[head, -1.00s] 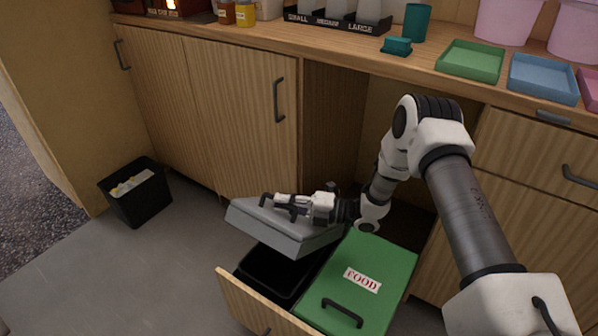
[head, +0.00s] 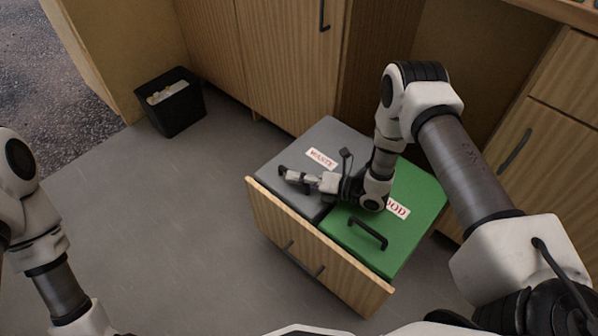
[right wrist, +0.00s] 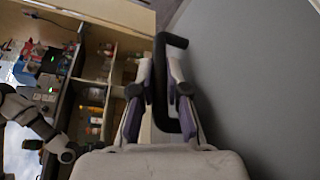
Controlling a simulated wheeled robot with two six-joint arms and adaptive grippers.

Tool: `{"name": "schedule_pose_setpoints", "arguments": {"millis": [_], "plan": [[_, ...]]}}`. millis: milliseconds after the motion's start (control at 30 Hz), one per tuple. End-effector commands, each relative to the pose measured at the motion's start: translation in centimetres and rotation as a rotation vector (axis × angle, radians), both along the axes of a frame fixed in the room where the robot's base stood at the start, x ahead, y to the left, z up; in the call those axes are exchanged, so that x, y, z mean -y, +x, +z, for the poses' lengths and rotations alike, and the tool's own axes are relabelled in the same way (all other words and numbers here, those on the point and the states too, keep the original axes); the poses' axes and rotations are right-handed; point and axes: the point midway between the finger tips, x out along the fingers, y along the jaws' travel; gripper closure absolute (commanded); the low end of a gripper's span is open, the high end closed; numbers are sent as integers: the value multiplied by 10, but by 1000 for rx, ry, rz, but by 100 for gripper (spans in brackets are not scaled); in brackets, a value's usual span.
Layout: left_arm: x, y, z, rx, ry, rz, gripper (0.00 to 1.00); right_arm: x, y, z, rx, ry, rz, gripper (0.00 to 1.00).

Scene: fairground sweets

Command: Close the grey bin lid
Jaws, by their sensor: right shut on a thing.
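The grey bin lid (head: 290,157), with a label reading WASTE, lies flat over its bin in the pulled-out drawer, level with the green lid as far as I can tell. Its black handle (head: 283,172) is near the drawer front. My right gripper (head: 300,178) is shut on this handle, low over the lid. In the right wrist view the fingers (right wrist: 160,85) are around the black handle (right wrist: 187,118), with the grey lid surface (right wrist: 250,90) at the right. My left arm shows at the left, but its gripper is out of view.
The green FOOD lid (head: 413,228) lies flat beside the grey one, partly behind my right arm. The wooden drawer front (head: 318,262) stands out from the cabinet. A small black bin (head: 172,112) stands on the floor at the back left. The floor left of the drawer is clear.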

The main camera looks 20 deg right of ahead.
Motion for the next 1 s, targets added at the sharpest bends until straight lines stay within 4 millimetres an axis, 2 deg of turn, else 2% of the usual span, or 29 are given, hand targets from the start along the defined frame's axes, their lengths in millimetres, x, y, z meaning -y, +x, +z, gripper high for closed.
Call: {"name": "schedule_pose_setpoints", "arguments": {"millis": [400,433,467,800,1000], "plan": [[0,0,-1,0,0,0,69,-1,-1,-6,-8,-5,0,100],[0,0,-1,0,0,0,69,-1,-1,-6,-9,-5,1,79],[0,0,-1,0,0,0,69,-1,-1,-6,-9,-5,1,75],[0,0,-1,0,0,0,69,2,-3,-4,-6,-3,-1,75],[0,0,-1,0,0,0,69,28,-24,2,-6,-1,-6,75]]}}
